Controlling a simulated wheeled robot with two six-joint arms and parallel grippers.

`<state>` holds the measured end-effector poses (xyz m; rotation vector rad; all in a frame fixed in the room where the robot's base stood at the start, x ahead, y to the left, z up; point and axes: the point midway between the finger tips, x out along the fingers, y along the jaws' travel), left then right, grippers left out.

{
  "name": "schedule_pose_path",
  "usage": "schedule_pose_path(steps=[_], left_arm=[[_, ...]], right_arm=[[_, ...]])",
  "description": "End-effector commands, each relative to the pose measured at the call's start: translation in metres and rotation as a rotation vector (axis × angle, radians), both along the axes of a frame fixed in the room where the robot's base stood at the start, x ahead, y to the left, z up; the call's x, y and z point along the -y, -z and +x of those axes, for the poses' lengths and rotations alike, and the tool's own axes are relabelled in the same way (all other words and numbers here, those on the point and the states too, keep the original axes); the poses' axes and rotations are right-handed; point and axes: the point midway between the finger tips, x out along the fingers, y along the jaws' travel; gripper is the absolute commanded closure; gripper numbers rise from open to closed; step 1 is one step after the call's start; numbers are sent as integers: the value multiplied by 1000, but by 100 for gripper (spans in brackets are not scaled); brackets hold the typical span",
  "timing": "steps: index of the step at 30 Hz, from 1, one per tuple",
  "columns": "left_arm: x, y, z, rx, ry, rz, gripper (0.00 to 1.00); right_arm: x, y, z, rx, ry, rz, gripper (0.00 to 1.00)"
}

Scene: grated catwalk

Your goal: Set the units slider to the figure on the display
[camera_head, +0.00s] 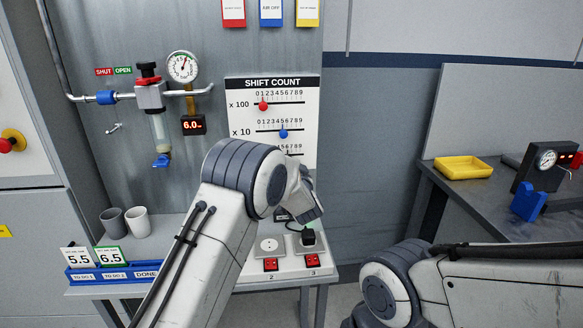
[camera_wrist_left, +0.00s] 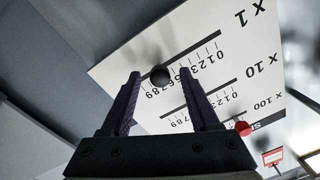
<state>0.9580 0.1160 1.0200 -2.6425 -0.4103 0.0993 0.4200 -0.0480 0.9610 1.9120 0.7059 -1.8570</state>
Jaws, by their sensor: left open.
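The SHIFT COUNT board (camera_head: 240,145) carries slider rows. Its units row, x 1, is mostly hidden behind my left arm in the head view. In the left wrist view the board appears upside down. There the dark round units knob (camera_wrist_left: 160,75) shows between the tips of my open left gripper (camera_wrist_left: 161,84), with gaps on both sides. I cannot tell which digit it marks. The red x 100 knob (camera_head: 263,106) stands left of centre on its row, and the blue x 10 knob (camera_head: 283,134) near the middle. No shift-count display is readable. My right gripper is out of view.
A pressure gauge (camera_head: 182,67) and a small display reading 6.0 (camera_head: 193,125) are left of the board. Two cups (camera_head: 137,222) and a blue card rack (camera_head: 112,274) stand lower left. Sockets with red switches (camera_head: 270,264) lie below. A yellow tray (camera_head: 463,168) is on the right bench.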

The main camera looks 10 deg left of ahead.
Motion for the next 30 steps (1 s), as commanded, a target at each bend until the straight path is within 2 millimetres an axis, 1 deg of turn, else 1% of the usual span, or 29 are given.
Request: schedule_pose_path(steps=[5, 12, 16, 21, 30], left_arm=[[8, 0, -22, 0, 2, 1, 38], [23, 1, -68, 0, 3, 0, 38], [29, 0, -86, 0, 2, -1, 38], [31, 0, -97, 0, 1, 0, 38], [31, 0, -98, 0, 1, -1, 38]], right_arm=[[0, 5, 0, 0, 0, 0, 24], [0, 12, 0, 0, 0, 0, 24], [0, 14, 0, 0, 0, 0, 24], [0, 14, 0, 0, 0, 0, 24], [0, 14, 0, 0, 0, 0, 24]])
